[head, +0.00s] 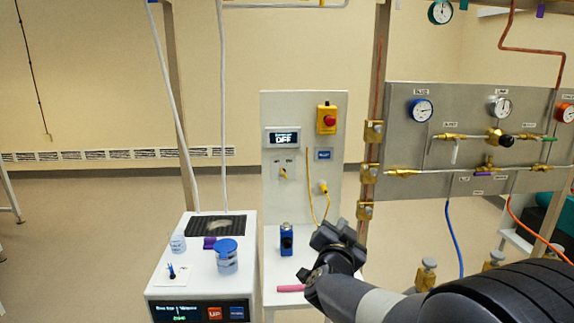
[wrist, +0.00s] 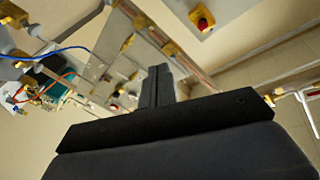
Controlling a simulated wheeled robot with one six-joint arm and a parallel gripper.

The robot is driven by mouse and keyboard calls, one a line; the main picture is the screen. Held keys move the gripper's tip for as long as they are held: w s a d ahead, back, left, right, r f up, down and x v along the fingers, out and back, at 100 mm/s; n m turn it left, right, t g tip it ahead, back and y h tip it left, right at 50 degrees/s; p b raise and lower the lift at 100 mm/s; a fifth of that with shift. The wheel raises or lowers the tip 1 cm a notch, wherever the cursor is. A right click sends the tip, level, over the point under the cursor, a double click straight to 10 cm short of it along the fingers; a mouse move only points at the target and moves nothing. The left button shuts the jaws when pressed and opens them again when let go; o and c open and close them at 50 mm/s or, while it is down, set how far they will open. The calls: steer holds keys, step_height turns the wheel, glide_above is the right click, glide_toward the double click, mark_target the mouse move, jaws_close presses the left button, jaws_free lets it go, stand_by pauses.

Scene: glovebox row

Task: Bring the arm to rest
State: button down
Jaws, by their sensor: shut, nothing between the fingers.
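My gripper (wrist: 158,86) shows in the wrist view with its two dark fingers pressed together and nothing between them. In the head view my gripper is at the end of the dark arm that reaches in from the lower right; its fingertips are hard to make out there. It is in front of the white panel stand, near a small blue device (head: 287,240) on the stand's shelf, and I cannot tell whether it is clear of the shelf.
A white instrument (head: 190,290) with a blue-lidded jar (head: 227,262) stands at the left. The upright panel (head: 271,108) carries a red emergency button (head: 327,119) and a display reading OFF. A gas panel (head: 430,150) with gauges and valves is at the right. Open floor lies far left.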

steer(key=s+a+n+y+p, duration=0.1)
steer(key=s+n+g+y+p, duration=0.1)
steer(key=s+y, duration=0.1)
steer(key=s+a+n+g+y, duration=0.1)
steer(key=s+n+y, duration=0.1)
steer(key=shift+s+a+f+p, duration=0.1)
steer(key=shift+a+f+p, duration=0.2)
steer(key=shift+f+p, duration=0.1)
stand_by(0.3)
